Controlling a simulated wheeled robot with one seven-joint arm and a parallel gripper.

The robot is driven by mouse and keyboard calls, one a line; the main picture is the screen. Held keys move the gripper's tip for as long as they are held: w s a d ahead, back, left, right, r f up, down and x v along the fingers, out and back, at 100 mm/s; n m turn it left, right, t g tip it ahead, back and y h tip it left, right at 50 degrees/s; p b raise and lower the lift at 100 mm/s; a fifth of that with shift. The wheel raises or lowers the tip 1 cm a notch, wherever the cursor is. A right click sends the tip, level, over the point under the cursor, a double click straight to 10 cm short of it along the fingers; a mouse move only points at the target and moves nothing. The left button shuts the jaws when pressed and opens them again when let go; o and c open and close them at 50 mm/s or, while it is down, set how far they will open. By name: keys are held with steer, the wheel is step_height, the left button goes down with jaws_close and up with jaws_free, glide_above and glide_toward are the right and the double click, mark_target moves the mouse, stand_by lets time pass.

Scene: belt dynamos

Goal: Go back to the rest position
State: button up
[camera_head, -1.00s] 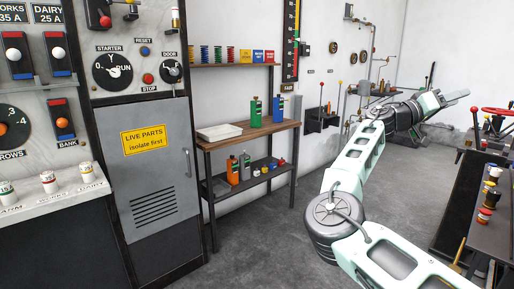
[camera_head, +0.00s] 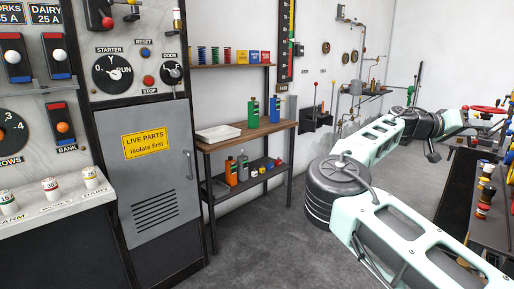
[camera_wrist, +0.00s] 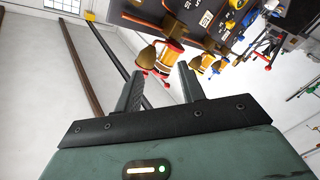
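My gripper (camera_wrist: 161,84) is in the wrist view, its two dark fingers apart with nothing between them. Beyond the fingertips hangs a brass-and-red fitting (camera_wrist: 166,58) in the tilted picture; it looks apart from the fingers. In the head view my pale green arm reaches from the lower right, with its elbow right of centre and its wrist towards the right edge. The fingers cannot be made out clearly there.
A dark bench (camera_head: 493,200) with coloured fittings (camera_head: 485,190) stands at the right, close to my arm. A wooden shelf unit (camera_head: 250,134) with bottles and a grey cabinet (camera_head: 157,190) stand at the left. The floor (camera_head: 270,250) between is clear.

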steer(key=s+f+n+y+p, duration=0.1)
steer(key=s+f+y, duration=0.3)
steer(key=f, duration=0.3)
steer(key=s+f+y+p, duration=0.1)
steer(key=s+f+y, duration=0.2)
steer(key=f, duration=0.5)
steer(key=s+a+f+n+y+p, duration=0.1)
steer(key=s+a+f+n+y, duration=0.15)
steer(key=a, duration=0.55)
steer(key=s+a+f+n+y, duration=0.1)
steer(key=a+f+y, duration=0.25)
steer(key=a, duration=0.35)
steer(key=s+a+r+n+y+p, duration=0.1)
steer(key=s+a+n, duration=0.15)
steer(key=a, duration=0.45)
steer(key=s+a+r+n+t+y+p, duration=0.1)
steer(key=s+a+n+y, duration=0.15)
steer(key=a, duration=0.55)
steer(key=s+a+r+n+y, duration=0.1)
steer(key=s+a+r+n, duration=0.15)
steer(key=a, duration=0.45)
steer(key=s+a+r+n+t+p, duration=0.1)
steer(key=s+a+r+n, duration=0.2)
steer(key=s, duration=0.5)
steer(key=s+a+r+n+t+p, duration=0.1)
steer(key=s+a+r+n, duration=0.3)
steer(key=s+a, duration=0.4)
steer(key=shift+s+r+n+y, duration=0.15)
steer(key=shift+s+n+y, duration=0.25)
steer(key=shift+s, duration=0.3)
